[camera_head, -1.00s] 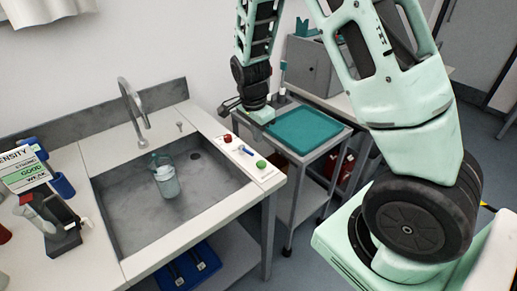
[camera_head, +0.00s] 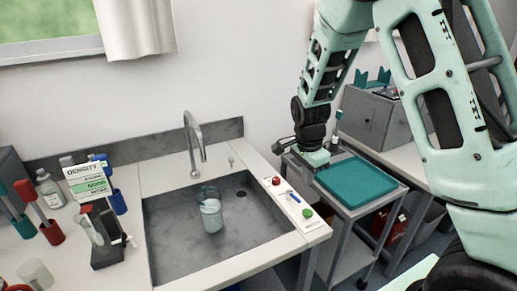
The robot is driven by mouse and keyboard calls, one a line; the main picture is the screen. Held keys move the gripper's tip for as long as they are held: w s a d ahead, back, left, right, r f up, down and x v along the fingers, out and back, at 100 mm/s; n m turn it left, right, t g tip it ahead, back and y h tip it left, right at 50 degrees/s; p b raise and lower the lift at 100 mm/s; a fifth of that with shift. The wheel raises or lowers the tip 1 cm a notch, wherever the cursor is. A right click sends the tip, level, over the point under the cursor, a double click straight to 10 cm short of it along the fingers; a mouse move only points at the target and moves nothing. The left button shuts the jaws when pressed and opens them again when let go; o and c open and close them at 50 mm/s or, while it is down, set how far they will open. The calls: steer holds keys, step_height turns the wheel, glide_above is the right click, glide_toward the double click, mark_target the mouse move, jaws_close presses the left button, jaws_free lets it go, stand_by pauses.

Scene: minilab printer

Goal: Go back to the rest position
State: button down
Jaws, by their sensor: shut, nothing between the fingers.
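My gripper (camera_head: 315,158) is at the lower end of my mint-green and black arm, which comes in from the upper right. It hangs near the back left corner of a cart with a teal tray (camera_head: 362,182), to the right of the sink counter. The gripper is shut and empty. Its fingertips are too small to make out clearly.
A sink (camera_head: 175,240) holds a clear glass vessel (camera_head: 211,214) under a faucet (camera_head: 194,135). A control strip with a red button (camera_head: 276,181) and a green button (camera_head: 307,213) lies on its right rim. A grey machine (camera_head: 375,120) stands behind the cart. Bottles and a density sign (camera_head: 90,180) crowd the left counter.

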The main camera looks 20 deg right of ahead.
steer(key=s+a+r+n+y, duration=0.1)
steer(key=s+a+n, duration=0.15)
steer(key=a, duration=0.35)
steer(key=s+a+r+n+y, duration=0.1)
steer(key=s+a+r+n, duration=0.1)
steer(key=a+n, duration=0.25)
steer(key=s+a+r+n+b, duration=0.1)
steer(key=s+a+r+n, duration=0.1)
steer(key=s+a+n, duration=0.5)
steer(key=s+a+r+n+b, duration=0.1)
steer(key=s+a+r+n, duration=0.1)
steer(key=s+a+n, duration=0.4)
steer(key=s+n, duration=0.5)
steer(key=s, duration=0.3)
steer(key=shift+a+r, duration=0.15)
steer(key=shift+a, duration=0.25)
